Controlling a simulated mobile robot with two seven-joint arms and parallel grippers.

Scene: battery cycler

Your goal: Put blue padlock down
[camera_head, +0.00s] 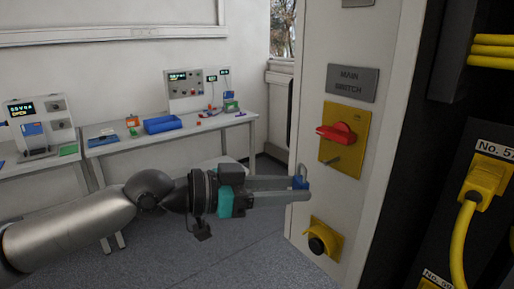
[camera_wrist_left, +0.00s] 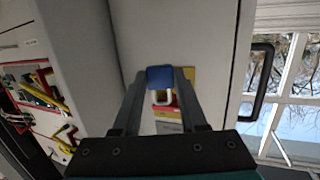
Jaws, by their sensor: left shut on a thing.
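My left gripper (camera_head: 300,190) reaches in from the left and is shut on the blue padlock (camera_head: 301,182). I cannot tell whether the padlock touches the cabinet. My right gripper does not show.
The white cabinet (camera_head: 300,225) carries a main switch sign (camera_head: 352,83) and a black knob on a yellow plate (camera_head: 321,242). Yellow cables (camera_head: 463,235) hang at the right. A white bench (camera_head: 240,120) with a blue bin (camera_head: 165,124) and instruments stands behind. Grey floor between is clear.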

